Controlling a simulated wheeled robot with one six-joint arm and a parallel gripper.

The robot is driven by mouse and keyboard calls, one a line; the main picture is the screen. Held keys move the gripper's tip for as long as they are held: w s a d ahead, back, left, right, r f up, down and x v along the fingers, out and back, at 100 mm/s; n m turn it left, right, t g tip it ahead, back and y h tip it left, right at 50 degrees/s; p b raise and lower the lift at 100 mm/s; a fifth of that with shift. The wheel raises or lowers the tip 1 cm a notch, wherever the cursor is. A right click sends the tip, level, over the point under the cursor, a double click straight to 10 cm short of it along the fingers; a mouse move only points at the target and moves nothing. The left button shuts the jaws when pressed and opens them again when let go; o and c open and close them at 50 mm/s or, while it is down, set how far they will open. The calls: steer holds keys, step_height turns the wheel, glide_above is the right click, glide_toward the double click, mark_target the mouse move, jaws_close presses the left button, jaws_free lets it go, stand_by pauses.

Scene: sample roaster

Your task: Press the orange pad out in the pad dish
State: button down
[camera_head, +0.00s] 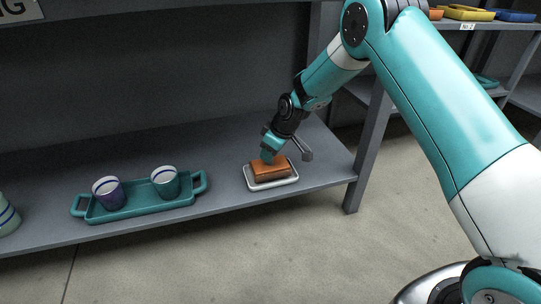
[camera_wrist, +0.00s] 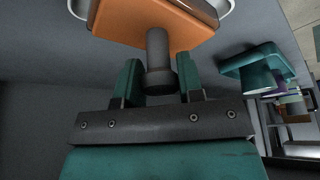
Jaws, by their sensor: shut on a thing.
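The orange pad (camera_head: 272,169), a block with a darker brown side, sits in the white pad dish (camera_head: 272,185) at the right of the shelf. In the wrist view the pad (camera_wrist: 183,38) is at the top, with part of the dish's pale rim (camera_wrist: 234,16) beyond it. A grey post (camera_wrist: 157,50) with a darker knob end stands out from the pad. My gripper (camera_head: 267,156) is directly over the pad. In the wrist view its teal fingers (camera_wrist: 158,78) are on either side of the post, shut on it. The pad's underside is hidden.
Another cup (camera_head: 7,217) is cut off at the left edge. A shelf upright (camera_head: 371,145) stands right of the dish.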

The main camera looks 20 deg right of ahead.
step_height(320, 180, up, 8)
steer(key=p, duration=0.4)
steer(key=shift+r, duration=0.1)
steer(key=shift+f+b, duration=1.6)
steer(key=shift+f, duration=2.55)
steer(key=shift+f, duration=0.6)
steer(key=shift+s+f, duration=0.15)
steer(key=shift+f, duration=0.1)
steer(key=shift+r, duration=0.1)
step_height(320, 180, up, 6)
steer(key=p, duration=0.5)
